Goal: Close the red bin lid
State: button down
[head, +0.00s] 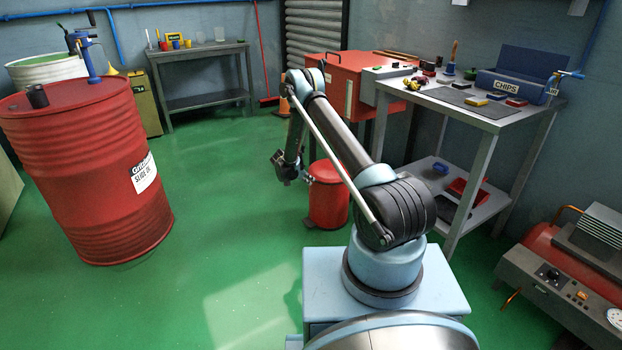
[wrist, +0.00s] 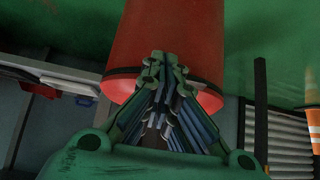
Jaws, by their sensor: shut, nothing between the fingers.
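The red bin (head: 328,207) stands on the green floor in the middle of the head view, partly behind my arm. Its red lid (head: 323,172) appears to lie down over the rim; part of it is hidden by my arm. My gripper (head: 283,163) hangs left of the bin, near lid height, with its fingers shut and empty. In the wrist view the picture is turned over: the bin body (wrist: 170,30) is at the top, and the lid (wrist: 122,87) shows below a dark rim line. The fingers (wrist: 159,62) overlap the bin there; whether they touch it I cannot tell.
A grey work table (head: 490,119) with small parts stands right of the bin, and a red cabinet (head: 346,86) behind it. An orange cone (head: 284,106) is at the back. A large red drum (head: 85,175) stands left. The green floor between drum and bin is clear.

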jog(key=shift+s+a+f, duration=0.1)
jog(key=shift+a+f, duration=0.05)
jog(key=shift+f, duration=0.2)
jog(key=shift+f, duration=0.1)
